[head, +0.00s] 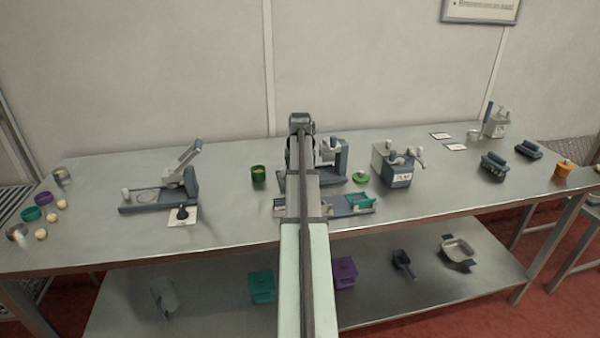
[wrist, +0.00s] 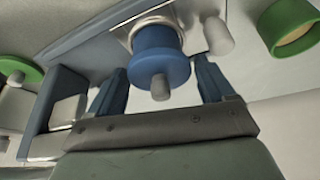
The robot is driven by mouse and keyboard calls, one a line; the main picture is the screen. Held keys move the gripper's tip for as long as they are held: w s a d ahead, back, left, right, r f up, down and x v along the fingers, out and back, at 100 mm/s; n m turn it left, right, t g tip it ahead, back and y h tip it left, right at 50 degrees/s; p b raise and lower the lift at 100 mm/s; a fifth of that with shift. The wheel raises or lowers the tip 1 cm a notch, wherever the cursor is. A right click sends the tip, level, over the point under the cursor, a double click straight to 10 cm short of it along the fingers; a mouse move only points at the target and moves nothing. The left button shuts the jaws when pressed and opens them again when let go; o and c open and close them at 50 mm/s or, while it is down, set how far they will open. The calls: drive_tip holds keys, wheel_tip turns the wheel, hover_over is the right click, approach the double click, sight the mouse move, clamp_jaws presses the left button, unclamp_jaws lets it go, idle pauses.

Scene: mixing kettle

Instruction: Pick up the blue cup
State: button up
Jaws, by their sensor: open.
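In the wrist view a blue, round, cup-like body (wrist: 160,52) with a grey knob facing the camera sits in or against a pale machine part. I take it for the blue cup, but cannot be sure it is a separate cup. My gripper (wrist: 161,66) is open, with one blue-grey finger on each side of it. Gaps show between the fingers and the blue body, so it is not gripped. In the head view my arm covers the middle of the table, and I cannot make out the blue cup or the fingertips there.
A green cup (head: 258,175) and a green lid (head: 361,178) flank my arm; they also show in the wrist view as the cup (wrist: 291,26) and lid (wrist: 16,70). A grey-blue machine (head: 332,158) stands close behind my arm. Another machine (head: 397,165) stands right of it.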

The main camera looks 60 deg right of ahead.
drive_tip(key=shift+w+d+f, duration=0.1)
drive_tip(key=shift+d+f, duration=0.05)
drive_tip(key=shift+f, duration=0.25)
drive_tip(key=shift+c, duration=0.3)
drive_tip(key=c, duration=0.7)
drive_tip(key=shift+r, duration=0.15)
